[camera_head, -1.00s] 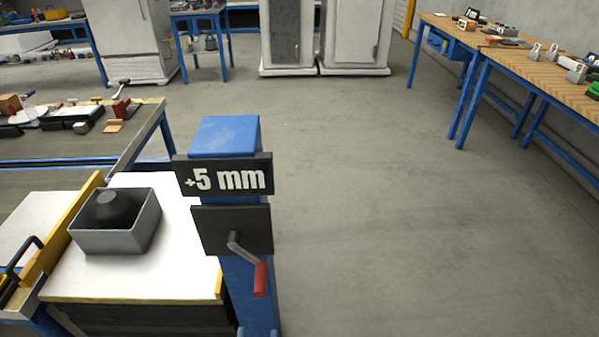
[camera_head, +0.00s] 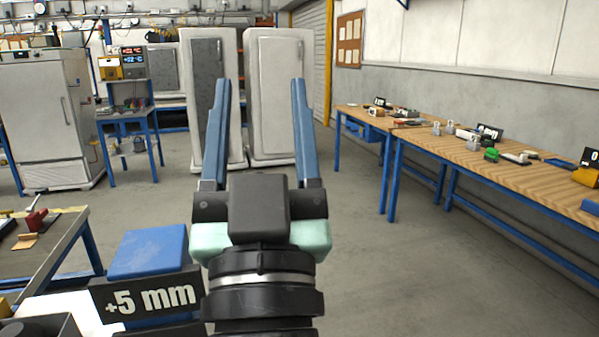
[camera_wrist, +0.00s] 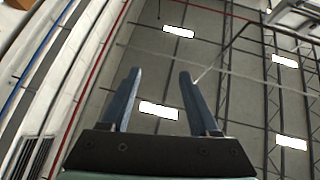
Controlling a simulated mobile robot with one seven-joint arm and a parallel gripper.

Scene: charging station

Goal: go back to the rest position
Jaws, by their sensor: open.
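My gripper (camera_head: 260,95) stands in the middle of the head view with its two blue fingers pointing up, wide apart and empty. In the wrist view, my gripper (camera_wrist: 158,75) shows the same two fingers spread with nothing between them, against the ceiling and its lights. Nothing touches the fingers in either view.
A blue post (camera_head: 148,250) with a "+5 mm" sign (camera_head: 149,297) stands close at the lower left, left of my gripper. Wooden workbenches (camera_head: 475,165) line the right wall. White cabinets (camera_head: 275,100) stand at the back. The floor (camera_head: 365,270) on the right is clear.

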